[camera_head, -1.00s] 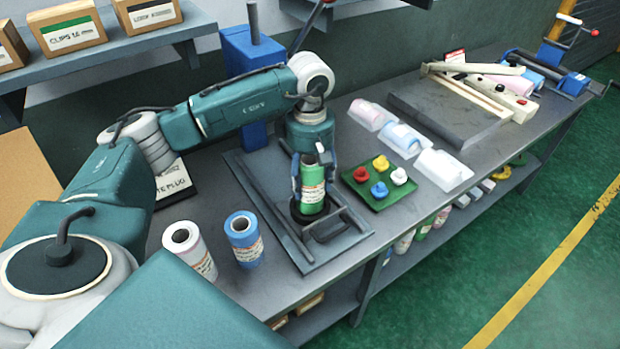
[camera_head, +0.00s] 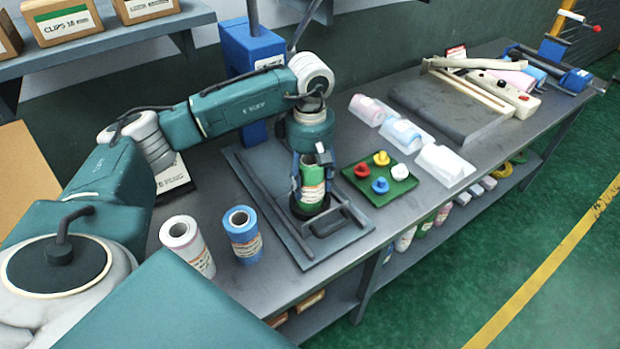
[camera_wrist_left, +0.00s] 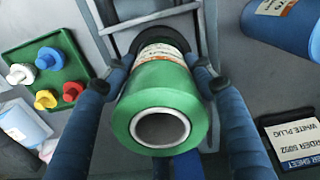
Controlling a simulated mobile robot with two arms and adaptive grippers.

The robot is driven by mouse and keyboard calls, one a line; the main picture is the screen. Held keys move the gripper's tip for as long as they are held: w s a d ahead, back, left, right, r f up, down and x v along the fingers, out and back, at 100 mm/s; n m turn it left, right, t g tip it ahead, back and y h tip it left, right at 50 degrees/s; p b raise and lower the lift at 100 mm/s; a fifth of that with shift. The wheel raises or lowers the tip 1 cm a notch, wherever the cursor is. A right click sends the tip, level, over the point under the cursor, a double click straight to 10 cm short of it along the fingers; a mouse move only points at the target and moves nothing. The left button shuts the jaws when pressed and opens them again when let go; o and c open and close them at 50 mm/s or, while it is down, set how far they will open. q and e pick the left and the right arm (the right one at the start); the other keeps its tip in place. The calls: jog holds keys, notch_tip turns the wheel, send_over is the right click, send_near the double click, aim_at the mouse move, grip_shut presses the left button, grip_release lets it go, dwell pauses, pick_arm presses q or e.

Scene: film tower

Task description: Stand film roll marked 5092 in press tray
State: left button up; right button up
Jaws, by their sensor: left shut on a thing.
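A green film roll (camera_head: 313,190) with a white and orange label stands upright at the black round seat of the grey press tray (camera_head: 318,250). My left gripper (camera_head: 313,172) is shut around this roll, with one finger on each side. In the left wrist view the roll (camera_wrist_left: 165,85) shows its open core, and the gripper (camera_wrist_left: 160,80) fingers touch its sides. The roll's label is too small to read. Whether its base bears fully on the seat is hidden. A card (camera_wrist_left: 294,143) reads order 5092, white plug. My right gripper is not in view.
A white roll (camera_head: 187,243) and a blue roll (camera_head: 243,235) stand left of the tray. A green plug board (camera_head: 385,190) with red, yellow, blue and white plugs lies close on the right. A blue press column (camera_head: 252,75) rises behind.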

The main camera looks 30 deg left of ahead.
pick_arm(q)
jog(key=shift+f, duration=0.3)
jog(key=o, duration=1.7)
notch_tip(320, 180, up, 12)
